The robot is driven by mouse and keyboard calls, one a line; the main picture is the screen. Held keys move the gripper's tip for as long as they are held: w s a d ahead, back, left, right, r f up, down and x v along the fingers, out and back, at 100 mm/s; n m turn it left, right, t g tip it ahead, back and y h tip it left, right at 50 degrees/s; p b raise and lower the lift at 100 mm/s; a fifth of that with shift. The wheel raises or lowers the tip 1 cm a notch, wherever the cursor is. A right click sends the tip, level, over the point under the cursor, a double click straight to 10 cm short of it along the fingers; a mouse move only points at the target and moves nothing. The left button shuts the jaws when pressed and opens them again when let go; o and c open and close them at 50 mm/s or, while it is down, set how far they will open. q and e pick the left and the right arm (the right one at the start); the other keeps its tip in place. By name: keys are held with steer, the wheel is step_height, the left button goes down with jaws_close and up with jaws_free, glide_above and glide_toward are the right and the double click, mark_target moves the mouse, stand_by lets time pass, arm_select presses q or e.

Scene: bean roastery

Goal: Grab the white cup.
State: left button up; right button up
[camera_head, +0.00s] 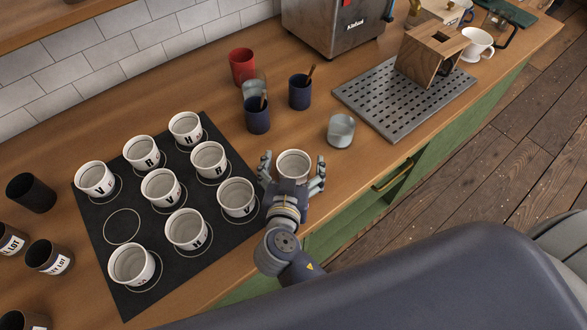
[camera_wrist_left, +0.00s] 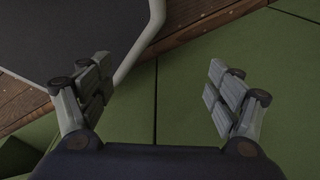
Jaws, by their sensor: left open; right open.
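A white cup (camera_head: 293,157) stands upright on the wooden counter, just right of the black mat. My right gripper (camera_head: 292,172) is open, with one finger on each side of this cup. I cannot tell whether the fingers touch it, and the gripper hides its lower front. Several similar white cups with black letters stand on the black mat (camera_head: 122,297) to the left. My left gripper (camera_wrist_left: 158,88) is open and empty in the left wrist view, in front of green panels.
Dark blue cups (camera_head: 299,92), a red cup (camera_head: 242,66) and a grey glass (camera_head: 341,131) stand behind the right gripper. A perforated metal tray (camera_head: 364,101) bears a wooden stand (camera_head: 430,55). Dark labelled cups (camera_head: 49,258) stand at the left. A grinder (camera_head: 335,22) is at the back.

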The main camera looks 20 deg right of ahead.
steer(key=c, duration=1.2)
arm_select(q)
steer(key=s, duration=0.1)
steer(key=s+a, duration=0.1)
steer(key=s, duration=0.1)
steer(key=shift+s+f+g, duration=0.15)
steer(key=shift+g, duration=0.15)
arm_select(e)
steer(key=shift+c, duration=0.5)
